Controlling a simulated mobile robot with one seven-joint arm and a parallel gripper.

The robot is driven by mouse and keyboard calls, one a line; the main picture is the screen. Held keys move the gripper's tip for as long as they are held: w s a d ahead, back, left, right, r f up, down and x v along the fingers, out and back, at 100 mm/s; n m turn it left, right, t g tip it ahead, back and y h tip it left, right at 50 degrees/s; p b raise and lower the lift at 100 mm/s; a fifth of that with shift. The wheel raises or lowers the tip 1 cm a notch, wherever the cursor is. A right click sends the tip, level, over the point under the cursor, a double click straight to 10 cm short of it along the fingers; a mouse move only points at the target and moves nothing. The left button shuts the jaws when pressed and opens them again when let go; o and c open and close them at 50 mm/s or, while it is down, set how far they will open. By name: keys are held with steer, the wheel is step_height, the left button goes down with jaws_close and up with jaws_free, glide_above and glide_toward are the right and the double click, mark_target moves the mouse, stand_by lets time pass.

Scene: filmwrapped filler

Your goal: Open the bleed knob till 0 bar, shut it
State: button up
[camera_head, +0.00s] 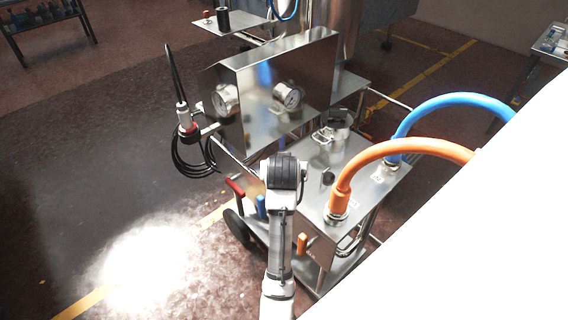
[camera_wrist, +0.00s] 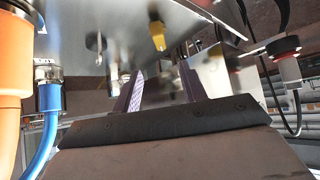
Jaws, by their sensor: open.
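My gripper (camera_wrist: 160,72) is open and empty in the wrist view, its two dark fingers apart. A yellow knob (camera_wrist: 157,36) hangs from a metal surface beyond the fingertips, in line with the gap between them and apart from them. A grey metal knob or stem (camera_wrist: 97,44) is left of the fingers. I cannot tell which control is the bleed knob. My arm hides the gripper's fingers there.
An orange hose (camera_head: 400,150) and a blue hose (camera_head: 450,103) arch to the cart's steel top (camera_head: 362,180), right of my arm. A red handle (camera_head: 235,187) and a blue handle (camera_head: 262,206) are to its left. A black cable (camera_head: 190,165) hangs farther left. Open floor lies left.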

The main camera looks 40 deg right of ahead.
steer(key=p+x, duration=0.1)
steer(key=x, duration=1.2)
steer(key=shift+w+f+p, duration=0.2)
steer(key=shift+f+p, duration=0.1)
steer(key=shift+p, duration=0.05)
jaws_close()
